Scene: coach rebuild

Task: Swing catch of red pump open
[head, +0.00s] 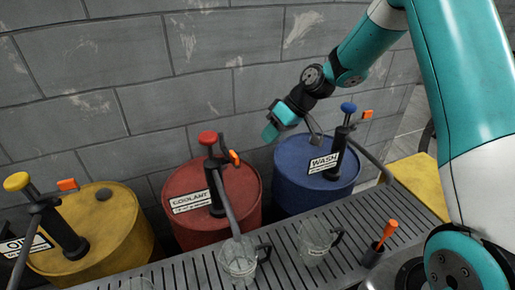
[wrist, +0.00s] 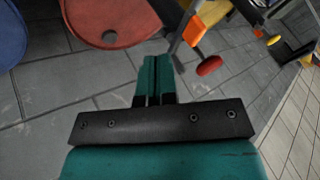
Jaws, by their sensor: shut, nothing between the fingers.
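The red pump stands on the red COOLANT drum (head: 180,185), with a red knob (head: 208,138) on top and a dark body (head: 214,185). Its orange catch (head: 234,157) sticks out to the right, just below the knob. In the wrist view the catch (wrist: 207,20) and the red knob (wrist: 209,66) lie right of my fingers. My gripper (head: 271,131) is shut and empty, in the air right of and above the red pump. Its teal fingers (wrist: 157,68) are together in the wrist view, apart from the catch.
A blue WASH drum (head: 290,175) with a blue-knobbed pump stands right. A yellow drum (head: 125,235) with a yellow-knobbed pump stands left. Glass mugs (head: 238,258) stand on the slatted grate (head: 285,262) in front. A grey block wall (head: 150,60) is close behind the drums.

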